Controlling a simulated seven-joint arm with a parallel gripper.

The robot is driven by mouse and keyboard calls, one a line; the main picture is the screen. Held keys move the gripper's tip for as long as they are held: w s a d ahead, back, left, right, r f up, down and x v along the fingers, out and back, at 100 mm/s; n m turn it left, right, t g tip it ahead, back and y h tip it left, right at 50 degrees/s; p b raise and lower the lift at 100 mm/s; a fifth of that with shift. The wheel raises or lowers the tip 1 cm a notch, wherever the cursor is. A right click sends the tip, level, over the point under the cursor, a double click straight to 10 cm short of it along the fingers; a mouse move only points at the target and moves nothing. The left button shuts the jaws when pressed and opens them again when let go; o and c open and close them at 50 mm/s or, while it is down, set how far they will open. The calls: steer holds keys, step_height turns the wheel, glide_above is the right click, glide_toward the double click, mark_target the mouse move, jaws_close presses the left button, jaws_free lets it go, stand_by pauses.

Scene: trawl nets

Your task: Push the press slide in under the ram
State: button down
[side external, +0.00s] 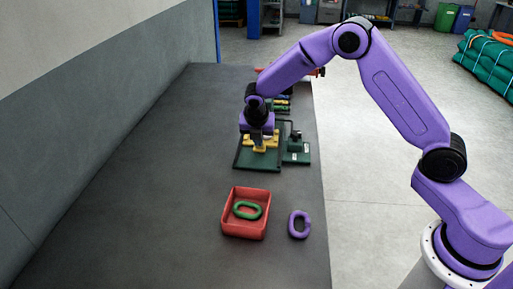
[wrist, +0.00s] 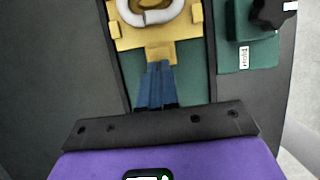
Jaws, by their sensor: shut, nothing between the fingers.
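The press slide is a yellow plate (side external: 272,143) on a dark green base (side external: 246,162), partly hidden by my gripper in the side view. In the wrist view the yellow slide (wrist: 190,27) fills the top, with a pale grey ring (wrist: 148,17) on it and a small tab toward me. My gripper (side external: 257,146) is low over the base. In the wrist view its blue fingers (wrist: 159,66) are together and empty, their tips right at the tab; I cannot tell whether they touch. The ram is not clearly visible.
A smaller green fixture (side external: 297,157) with a black upper part stands right of the base. A red tray (side external: 232,228) holding a green ring (side external: 247,211) is nearer, with a purple ring (side external: 299,225) beside it. Several small items lie behind. The table's left side is clear.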

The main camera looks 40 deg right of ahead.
steer(key=shift+w+d, duration=0.35)
steer(key=shift+d, duration=0.15)
steer(key=shift+a, duration=0.1)
steer(key=shift+s+a, duration=0.2)
steer(key=shift+s, duration=0.05)
steer(key=s+a, duration=0.1)
steer(key=s+a+r, duration=0.1)
steer(key=shift+s+a, duration=0.25)
steer(key=shift+a, duration=0.1)
steer(key=v, duration=0.8)
steer(key=s+a+r+m+g+y, duration=0.1)
steer(key=s+r+m, duration=0.15)
steer(key=s, duration=0.65)
steer(key=s+r+m+y, duration=0.15)
steer(key=s+m, duration=0.25)
steer(key=s, duration=0.4)
steer(key=s+d+m+g, duration=0.1)
steer(key=s+d+m, duration=0.2)
steer(key=s, duration=0.7)
steer(key=s+d+m+g+y, duration=0.1)
steer(key=s+d+m, duration=0.2)
steer(key=s, duration=0.7)
steer(key=shift+f+m, duration=0.3)
steer(key=shift+m, duration=0.65)
